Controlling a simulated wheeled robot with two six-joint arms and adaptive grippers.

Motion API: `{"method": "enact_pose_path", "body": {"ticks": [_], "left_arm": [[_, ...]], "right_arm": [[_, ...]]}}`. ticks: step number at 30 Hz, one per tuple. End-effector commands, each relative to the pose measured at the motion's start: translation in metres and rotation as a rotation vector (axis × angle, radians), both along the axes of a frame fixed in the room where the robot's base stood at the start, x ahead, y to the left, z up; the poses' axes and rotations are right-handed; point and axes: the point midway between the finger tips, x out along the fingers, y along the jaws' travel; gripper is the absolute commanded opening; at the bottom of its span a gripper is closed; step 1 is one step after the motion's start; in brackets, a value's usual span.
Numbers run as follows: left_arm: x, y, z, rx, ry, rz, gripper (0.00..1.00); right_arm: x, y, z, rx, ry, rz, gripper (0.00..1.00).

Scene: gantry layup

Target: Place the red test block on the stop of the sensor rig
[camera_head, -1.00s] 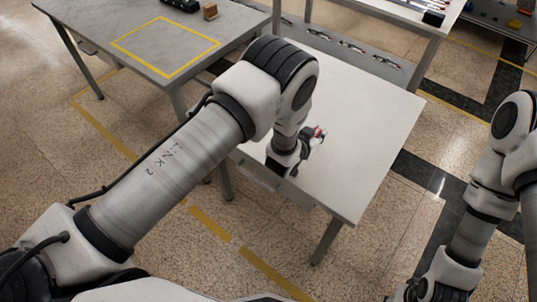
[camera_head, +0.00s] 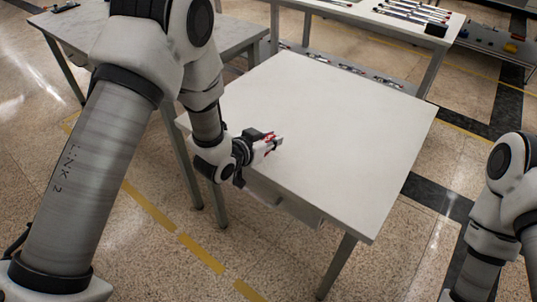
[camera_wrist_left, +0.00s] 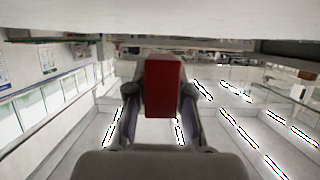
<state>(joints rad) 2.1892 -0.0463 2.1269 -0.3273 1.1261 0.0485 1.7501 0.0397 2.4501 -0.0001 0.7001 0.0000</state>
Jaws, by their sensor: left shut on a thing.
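My left gripper (camera_head: 268,146) is over the left front part of the white table (camera_head: 330,115) in the head view, its fingers pointing right. It is shut on the red test block (camera_wrist_left: 163,86), which stands upright between the two fingers in the left wrist view. In the head view only small red patches show at the fingers. My right gripper is outside the frame; only part of that arm shows at the right edge. I cannot make out the sensor rig or its stop in either view.
The white table top is bare around the gripper. A grey table (camera_head: 240,36) stands at the back left, partly hidden by my left arm. A back bench holds several thin rods (camera_head: 415,12) and a black box (camera_head: 436,29). Speckled floor lies in front.

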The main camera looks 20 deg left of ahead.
Motion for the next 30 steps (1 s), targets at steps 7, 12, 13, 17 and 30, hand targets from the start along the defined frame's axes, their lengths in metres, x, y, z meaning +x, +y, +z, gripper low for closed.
{"method": "enact_pose_path", "body": {"ticks": [7, 12, 13, 17, 30], "left_arm": [[-0.003, 0.006, -0.036, 0.001, -0.003, -0.003, 0.00], [-0.002, 0.006, -0.035, 0.001, -0.004, -0.002, 0.00], [-0.002, 0.006, -0.035, 0.002, -0.003, -0.002, 0.00], [-0.002, 0.006, -0.037, 0.001, -0.002, -0.002, 0.00], [-0.002, 0.006, -0.037, 0.001, -0.001, -0.002, 0.46]], "right_arm": [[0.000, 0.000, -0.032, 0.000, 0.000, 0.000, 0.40], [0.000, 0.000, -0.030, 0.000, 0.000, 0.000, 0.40], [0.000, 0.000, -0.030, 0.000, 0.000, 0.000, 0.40], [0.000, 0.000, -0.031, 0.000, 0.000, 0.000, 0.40], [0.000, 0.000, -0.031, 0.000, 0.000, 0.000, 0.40]]}}
